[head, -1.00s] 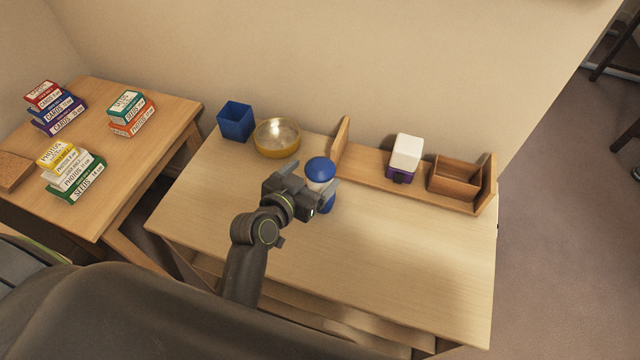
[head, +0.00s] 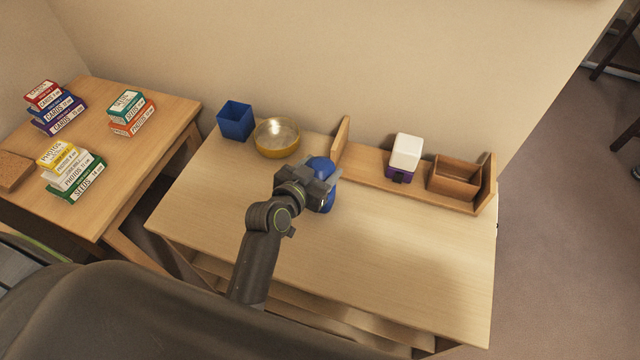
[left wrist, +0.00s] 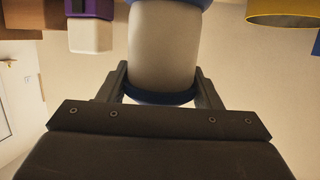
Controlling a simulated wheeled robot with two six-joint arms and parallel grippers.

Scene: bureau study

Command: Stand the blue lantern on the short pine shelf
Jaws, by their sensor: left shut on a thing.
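The blue lantern (head: 323,166) stands upright on the desk, left of the shelf. Its blue top and a blue lower part show in the head view, and its pale middle (left wrist: 164,48) shows in the left wrist view. My left gripper (head: 322,187) is shut on the lantern, with a finger on each side of it (left wrist: 160,88). The gripper hides part of the lantern in the head view. The short pine shelf (head: 372,167) lies along the back of the desk, with upright ends. My right gripper is not in view.
On the shelf stand a white and purple lantern (head: 405,153) and a wooden open box (head: 455,178). A brass bowl (head: 277,138) and a blue cup (head: 236,121) are at the back left. The desk front (head: 400,260) is clear. A side table (head: 150,150) holds stacked small boxes.

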